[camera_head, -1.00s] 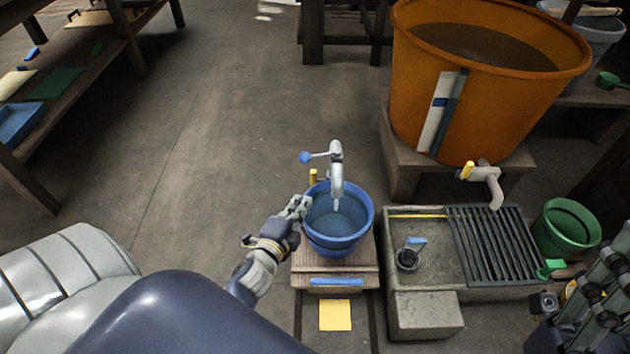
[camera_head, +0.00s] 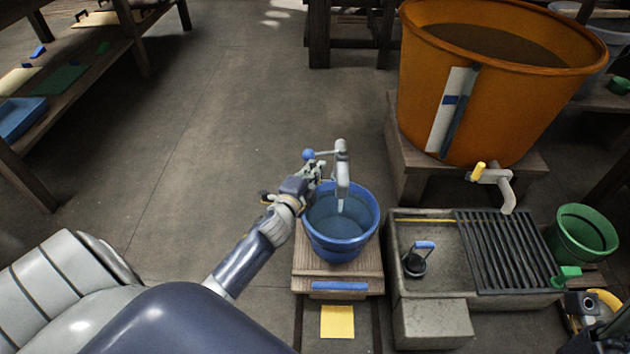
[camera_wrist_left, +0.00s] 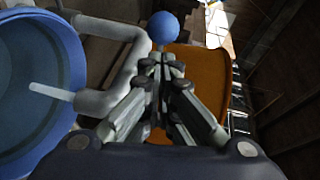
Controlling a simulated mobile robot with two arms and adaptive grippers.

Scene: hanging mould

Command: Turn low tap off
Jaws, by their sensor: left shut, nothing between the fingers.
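The low tap (camera_head: 343,175) is a grey pipe with a downturned spout and a lever ending in a blue ball (camera_head: 308,155). A pale stream hangs from the spout over a blue bucket (camera_head: 341,249) holding water. My left gripper (camera_head: 318,168) is shut and empty, beside the tap and just below the lever. In the left wrist view, the closed fingers (camera_wrist_left: 164,66) point at the blue ball (camera_wrist_left: 163,27), with the tap pipe (camera_wrist_left: 112,95) to their left. I cannot tell whether they touch the lever. Part of my right arm shows at the lower right; its fingers are not clear.
The bucket stands on a wooden stand (camera_head: 338,277). To the right are a stone sink (camera_head: 432,292) with a grate (camera_head: 505,250), a green bucket (camera_head: 582,233), and a large orange tub (camera_head: 502,110) with a yellow-handled tap (camera_head: 490,177). The floor left is clear.

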